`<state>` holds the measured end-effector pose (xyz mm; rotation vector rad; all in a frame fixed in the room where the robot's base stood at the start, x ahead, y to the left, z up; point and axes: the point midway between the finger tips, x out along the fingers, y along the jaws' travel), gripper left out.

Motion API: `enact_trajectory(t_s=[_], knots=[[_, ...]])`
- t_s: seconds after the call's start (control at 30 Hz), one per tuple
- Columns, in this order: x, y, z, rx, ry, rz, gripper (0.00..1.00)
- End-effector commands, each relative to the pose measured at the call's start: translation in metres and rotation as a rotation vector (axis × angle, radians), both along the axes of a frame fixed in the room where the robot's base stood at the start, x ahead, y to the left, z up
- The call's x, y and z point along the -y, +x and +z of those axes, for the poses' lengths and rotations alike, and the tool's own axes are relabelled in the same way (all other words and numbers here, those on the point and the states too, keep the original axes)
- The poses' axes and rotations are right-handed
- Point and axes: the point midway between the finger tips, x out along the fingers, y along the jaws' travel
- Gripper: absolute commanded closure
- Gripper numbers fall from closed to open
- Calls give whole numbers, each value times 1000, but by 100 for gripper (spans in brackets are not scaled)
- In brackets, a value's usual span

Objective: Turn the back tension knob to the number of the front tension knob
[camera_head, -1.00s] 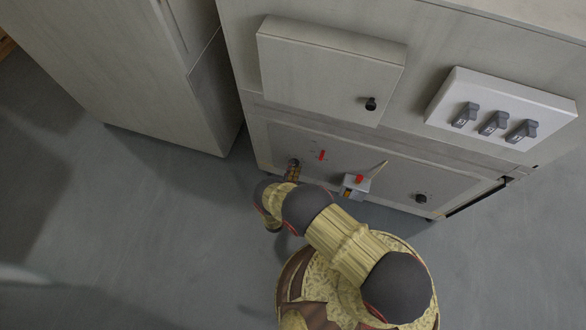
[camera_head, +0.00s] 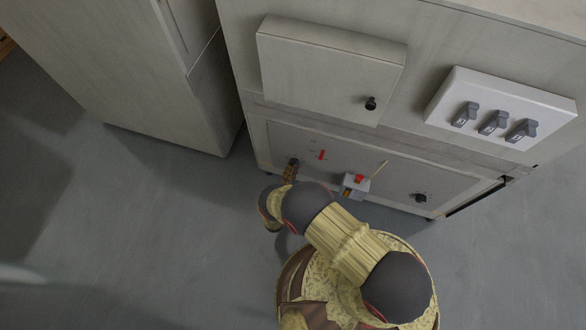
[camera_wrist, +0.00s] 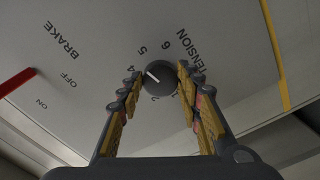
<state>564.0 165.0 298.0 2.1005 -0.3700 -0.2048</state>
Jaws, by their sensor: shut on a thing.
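A dark round tension knob (camera_wrist: 159,77) is in the middle of the wrist view, on a panel lettered TENSION. The numbers 4, 5, 6 and 2 show around it. Its white pointer mark points up-left, toward the space between 4 and 5. My gripper (camera_wrist: 160,80) is shut on this knob, one finger on each side. In the head view my gripper (camera_head: 290,173) is at the left knob (camera_head: 294,161) on the low panel. A second dark knob (camera_head: 421,198) sits at the right of that panel; its number is too small to read.
A red brake lever (camera_wrist: 17,82) with ON and OFF marks is left of the held knob; it also shows in the head view (camera_head: 321,155). A small box with a red button (camera_head: 359,179) stands between the knobs. Three grey switches (camera_head: 493,123) are higher up.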

Motion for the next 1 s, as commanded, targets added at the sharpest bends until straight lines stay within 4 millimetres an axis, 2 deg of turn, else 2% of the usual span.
enact_trajectory(t_s=[0.4, 0.97, 1.0], knots=[[0, -1, -2, 65, 187, 0, 90], [0, -1, -2, 74, 217, -1, 90], [1, -1, -2, 74, 217, -1, 64]])
